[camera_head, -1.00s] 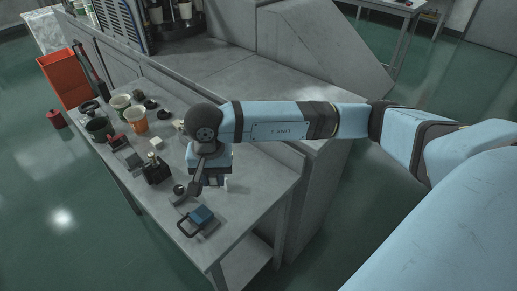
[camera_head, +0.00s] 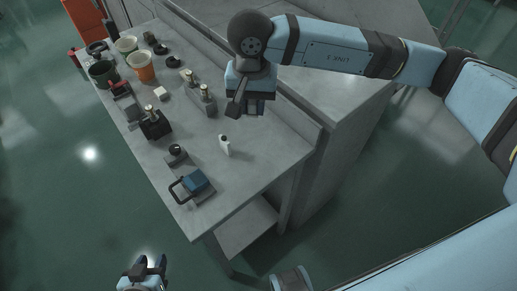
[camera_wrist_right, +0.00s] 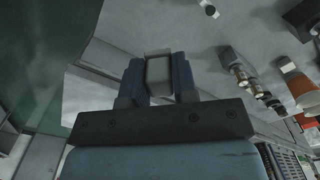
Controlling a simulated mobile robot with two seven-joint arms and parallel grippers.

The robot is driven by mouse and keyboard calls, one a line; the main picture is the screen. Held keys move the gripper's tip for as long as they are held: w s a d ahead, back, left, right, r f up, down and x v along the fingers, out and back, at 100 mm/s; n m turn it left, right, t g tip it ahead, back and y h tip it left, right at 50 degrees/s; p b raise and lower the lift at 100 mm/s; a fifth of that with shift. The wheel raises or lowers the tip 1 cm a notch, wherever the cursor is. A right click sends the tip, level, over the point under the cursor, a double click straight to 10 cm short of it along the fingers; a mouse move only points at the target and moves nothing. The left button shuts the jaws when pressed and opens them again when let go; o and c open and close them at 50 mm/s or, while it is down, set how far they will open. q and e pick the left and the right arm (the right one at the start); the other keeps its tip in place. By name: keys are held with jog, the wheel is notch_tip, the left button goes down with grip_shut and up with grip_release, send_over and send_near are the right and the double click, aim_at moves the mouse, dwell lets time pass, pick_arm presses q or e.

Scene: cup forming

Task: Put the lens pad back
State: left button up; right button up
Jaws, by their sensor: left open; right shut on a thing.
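My right gripper (camera_head: 255,108) hangs above the right side of the grey workbench (camera_head: 245,172), seen from above. In the right wrist view its two blue-grey fingers (camera_wrist_right: 158,80) are shut on a small pale grey block (camera_wrist_right: 158,69); I cannot tell surely that this is the lens pad. In the head view the held block is hidden by the wrist. My left gripper (camera_head: 146,272) is open and empty at the bottom edge, away from the bench.
A small white bottle (camera_head: 225,147) stands on the bench. Near the front end lies a blue block (camera_head: 195,181) with a black loop, beside a black knob (camera_head: 175,150). Behind are a black brass-topped block (camera_head: 154,125), an orange cup (camera_head: 140,67) and other cups.

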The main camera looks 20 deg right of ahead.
send_over(254, 156)
notch_tip(254, 156, down, 12)
jog(key=shift+s+f+p, duration=0.1)
jog(key=shift+p, duration=0.2)
notch_tip(254, 156, down, 5)
jog(key=shift+r, duration=0.1)
jog(key=shift+f, duration=0.3)
jog(key=o, duration=0.9)
jog(key=shift+r, duration=0.1)
jog(key=shift+r, duration=0.1)
